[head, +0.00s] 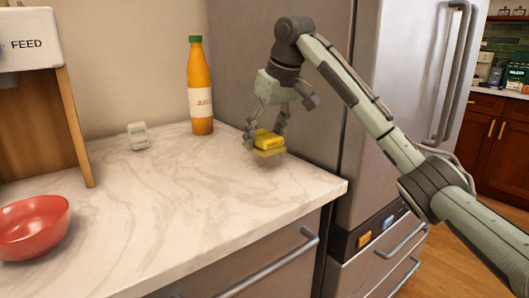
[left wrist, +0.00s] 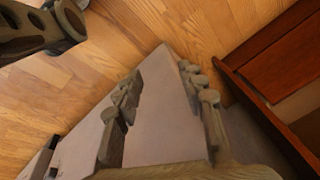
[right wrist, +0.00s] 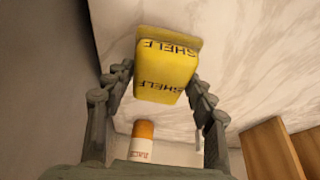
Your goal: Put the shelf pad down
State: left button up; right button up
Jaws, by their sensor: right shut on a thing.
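The shelf pad (head: 268,140) is a small yellow block at the right part of the marble counter, near the fridge side. In the right wrist view the pad (right wrist: 165,75) shows the word SHELF on two faces. My right gripper (head: 265,134) points down and is shut on the pad, one finger at each side. The head view does not show clearly whether the pad touches the counter. My left gripper (left wrist: 166,110) shows only in its wrist view, with its fingers apart and nothing between them, away from the counter.
An orange juice bottle (head: 201,90) stands at the back of the marble counter (head: 180,210), left of the pad. A small white device (head: 138,136) and a red bowl (head: 32,228) are further left. The fridge (head: 280,60) rises behind. The counter's middle is clear.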

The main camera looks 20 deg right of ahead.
aim_at(266, 166)
jog(key=shift+d+f, duration=0.15)
jog(key=shift+d, duration=0.15)
jog(key=shift+f, duration=0.25)
notch_tip(266, 166, down, 3)
jog(key=shift+f, duration=0.25)
pick_arm(q)
jog(key=shift+s+f, duration=0.15)
jog(key=shift+f, duration=0.2)
pick_arm(e)
jog(key=shift+f, duration=0.1)
jog(key=o, duration=0.9)
jog(key=shift+o, duration=1.1)
pick_arm(q)
jog(key=shift+s, duration=0.3)
jog(key=shift+s, duration=0.1)
